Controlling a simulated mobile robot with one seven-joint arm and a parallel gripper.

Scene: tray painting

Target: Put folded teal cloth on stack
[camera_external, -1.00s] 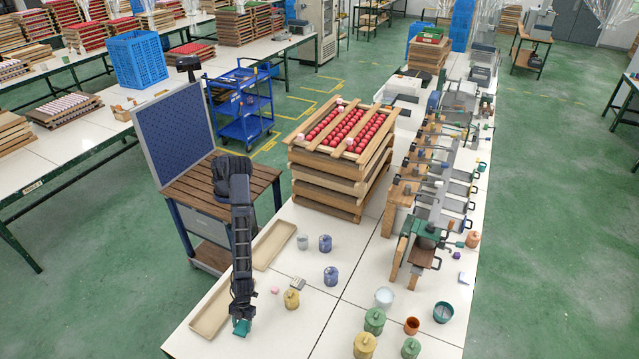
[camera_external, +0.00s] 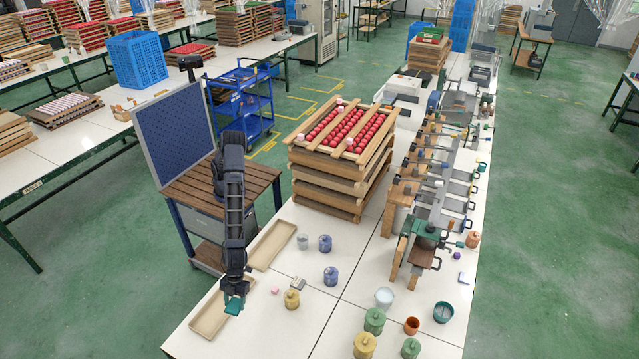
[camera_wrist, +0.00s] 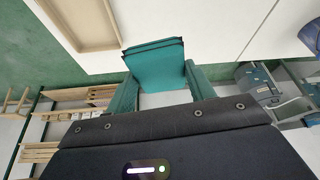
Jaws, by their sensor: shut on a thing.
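The folded teal cloth (camera_external: 234,303) is in my gripper (camera_external: 235,290), at the end of my arm over the near left part of the white table. The gripper is shut on it. In the wrist view the cloth (camera_wrist: 155,62) shows as a flat, layered square between the two teal-coloured fingers of my gripper (camera_wrist: 160,85). A stack of wooden trays (camera_external: 325,190) stands farther back on the table, with rows of red balls in its top tray. No other teal cloth can be made out clearly.
Two shallow beige trays lie by the table's left edge, one near (camera_external: 208,322) and one farther back (camera_external: 272,246). Blue jars (camera_external: 331,276), a yellow jar (camera_external: 292,299) and a small pink block (camera_external: 275,291) stand to the right. Clamped fixtures (camera_external: 425,240) line the right side.

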